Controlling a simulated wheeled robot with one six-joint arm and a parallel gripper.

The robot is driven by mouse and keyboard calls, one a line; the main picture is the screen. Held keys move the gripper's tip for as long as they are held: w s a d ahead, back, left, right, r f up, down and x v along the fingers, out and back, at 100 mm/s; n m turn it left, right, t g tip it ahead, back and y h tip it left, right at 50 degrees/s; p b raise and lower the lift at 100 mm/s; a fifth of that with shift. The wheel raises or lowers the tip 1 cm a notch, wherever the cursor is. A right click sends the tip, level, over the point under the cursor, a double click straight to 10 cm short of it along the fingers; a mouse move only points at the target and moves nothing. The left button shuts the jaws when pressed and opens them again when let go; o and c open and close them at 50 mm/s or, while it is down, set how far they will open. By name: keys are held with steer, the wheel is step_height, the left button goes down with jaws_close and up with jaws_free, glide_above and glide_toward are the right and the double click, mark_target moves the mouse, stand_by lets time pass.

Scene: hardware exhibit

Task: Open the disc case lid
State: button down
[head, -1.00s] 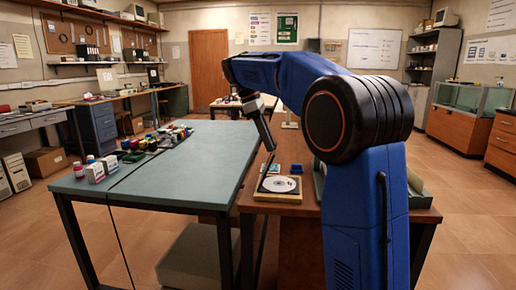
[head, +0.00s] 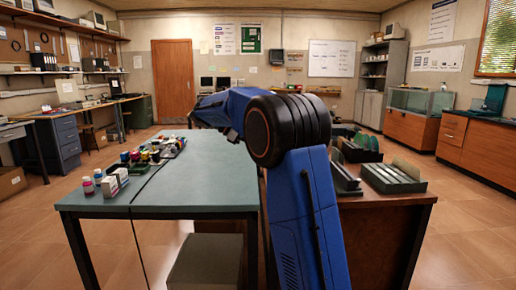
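The disc case does not show in the head view now; my blue arm stands in front of the middle of the brown table (head: 375,212), and that part is hidden. My forearm reaches to the left over the far part of the green-topped table (head: 200,180). A small dark piece of my wrist shows under the forearm, but my gripper's fingers are hidden, so their opening and their place relative to the case cannot be seen.
Dark trays (head: 393,178) with upright discs or panels stand on the brown table at right. Small bottles (head: 88,186), a white box (head: 115,182) and several coloured items (head: 160,149) line the green table's left side. Open floor (head: 475,220) lies to the right.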

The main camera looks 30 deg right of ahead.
steer(key=shift+a+f, duration=0.15)
steer(key=shift+f, duration=0.25)
steer(key=c, duration=1.4)
jaws_free()
steer(key=shift+o, duration=0.2)
steer(key=shift+r, duration=0.1)
